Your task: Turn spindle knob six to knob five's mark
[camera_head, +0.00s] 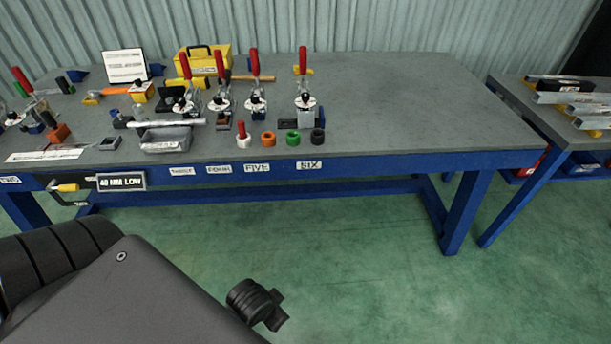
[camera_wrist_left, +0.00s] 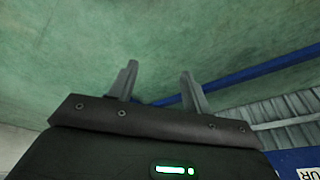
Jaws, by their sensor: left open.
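On the workbench, the white dial with a dark knob at station six (camera_head: 305,101) sits on a small grey block, with a red-handled clamp above it. Station five's dial (camera_head: 256,103) is to its left, with its own red-handled clamp. The knob marks are too small to read. The FIVE label (camera_head: 256,168) and SIX label (camera_head: 309,165) are on the blue front rail. My left gripper (camera_wrist_left: 158,68) is open and empty in the left wrist view, over green floor, away from the knobs. My right gripper is not in view.
Coloured rings, including a green one (camera_head: 292,138), and a red-handled piece (camera_head: 242,135) stand along the front edge before the dials. A grey tray (camera_head: 166,139) lies left. The bench's right part is clear. A second table (camera_head: 565,125) stands right.

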